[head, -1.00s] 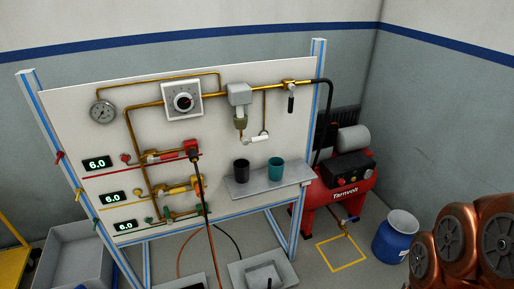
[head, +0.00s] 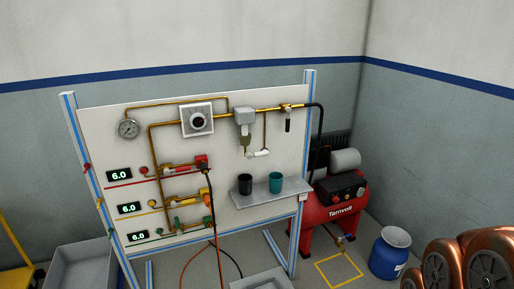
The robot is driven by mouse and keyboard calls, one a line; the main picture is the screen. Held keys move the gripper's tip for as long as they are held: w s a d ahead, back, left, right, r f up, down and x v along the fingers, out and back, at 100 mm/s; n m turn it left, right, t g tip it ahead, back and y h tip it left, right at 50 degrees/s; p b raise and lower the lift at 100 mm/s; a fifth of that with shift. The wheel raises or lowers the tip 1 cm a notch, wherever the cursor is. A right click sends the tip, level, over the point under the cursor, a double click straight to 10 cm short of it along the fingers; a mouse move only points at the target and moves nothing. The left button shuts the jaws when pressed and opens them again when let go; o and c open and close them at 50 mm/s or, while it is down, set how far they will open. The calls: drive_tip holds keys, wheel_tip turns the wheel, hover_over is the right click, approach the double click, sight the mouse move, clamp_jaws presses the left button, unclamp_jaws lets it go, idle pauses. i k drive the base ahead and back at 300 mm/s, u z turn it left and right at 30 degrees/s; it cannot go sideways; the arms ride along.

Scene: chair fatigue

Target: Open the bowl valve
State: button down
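A grey filter unit (head: 243,116) with a small bowl (head: 245,136) under it hangs on the upper part of the white panel. Close below the bowl is a small valve with a white handle (head: 258,154), lying roughly level. I take it to be the bowl valve; it is too small to tell whether it is open. My gripper is not in view. Copper-coloured rounded links of my arm (head: 465,265) show at the lower right, well away from the panel.
A shelf (head: 258,196) with a black cup (head: 245,184) and a teal cup (head: 276,184) juts out below the valve. A red compressor (head: 335,205) and a blue drum (head: 390,253) stand on the right. Hoses (head: 218,255) hang in front of the panel. A grey bin (head: 85,270) is lower left.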

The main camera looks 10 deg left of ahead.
sight(248, 154)
drive_tip(key=u, duration=1.1)
drive_tip(key=i, duration=0.45)
